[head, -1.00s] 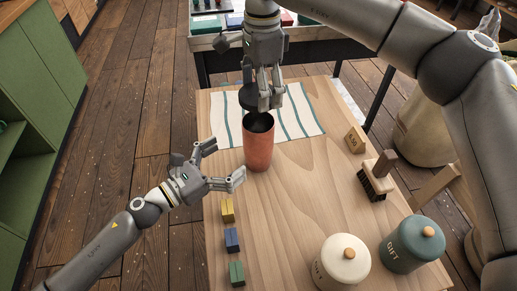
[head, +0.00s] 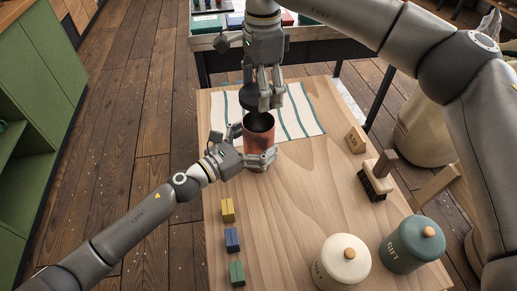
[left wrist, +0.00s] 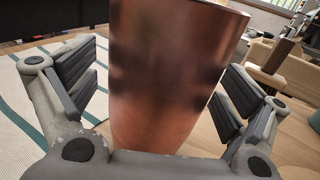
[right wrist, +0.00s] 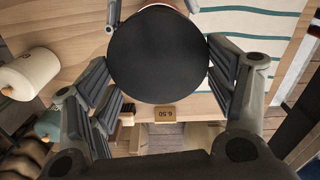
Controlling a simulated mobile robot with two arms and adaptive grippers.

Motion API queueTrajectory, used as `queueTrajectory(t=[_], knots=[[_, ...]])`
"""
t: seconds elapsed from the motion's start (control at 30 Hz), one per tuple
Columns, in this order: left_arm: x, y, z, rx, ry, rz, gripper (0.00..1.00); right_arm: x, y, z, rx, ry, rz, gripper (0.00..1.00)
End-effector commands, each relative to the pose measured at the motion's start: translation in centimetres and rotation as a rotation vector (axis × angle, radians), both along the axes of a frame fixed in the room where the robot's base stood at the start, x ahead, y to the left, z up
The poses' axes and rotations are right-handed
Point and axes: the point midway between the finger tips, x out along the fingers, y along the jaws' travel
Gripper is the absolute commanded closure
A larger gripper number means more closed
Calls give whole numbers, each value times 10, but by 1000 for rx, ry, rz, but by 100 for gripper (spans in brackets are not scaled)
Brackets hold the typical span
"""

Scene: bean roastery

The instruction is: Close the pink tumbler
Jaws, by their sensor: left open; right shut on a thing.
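The pink tumbler (head: 259,137), a coppery pink cup with an open dark mouth, stands upright on the wooden table. My left gripper (head: 252,145) is open, with its fingers on either side of the tumbler; in the left wrist view the tumbler (left wrist: 170,85) fills the space between the fingers, with gaps at both sides. My right gripper (head: 264,105) is shut on a round black lid (right wrist: 158,55), seen in the right wrist view. In the head view the lid (head: 247,95) is tilted on edge, just above and behind the tumbler's mouth.
A striped cloth (head: 300,112) lies behind the tumbler. Yellow (head: 227,210), blue (head: 231,239) and green (head: 236,273) blocks line the left edge. A cream canister (head: 341,264), teal canister (head: 412,246), brush (head: 378,178) and price block (head: 356,139) stand at right.

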Motion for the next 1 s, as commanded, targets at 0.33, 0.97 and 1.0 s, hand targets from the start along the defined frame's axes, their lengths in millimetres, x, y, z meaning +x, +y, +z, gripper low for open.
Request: queueTrajectory(t=[0.33, 0.97, 1.0], knots=[[0, 0, 0, 0, 0, 0, 45, 0, 0, 0, 0, 0, 0, 39], [0, 1, 0, 1, 1, 0, 72, -1, 0, -42, -1, 2, 0, 39], [0, 1, 0, 1, 1, 0, 72, -1, 0, -46, -2, 2, 0, 39]])
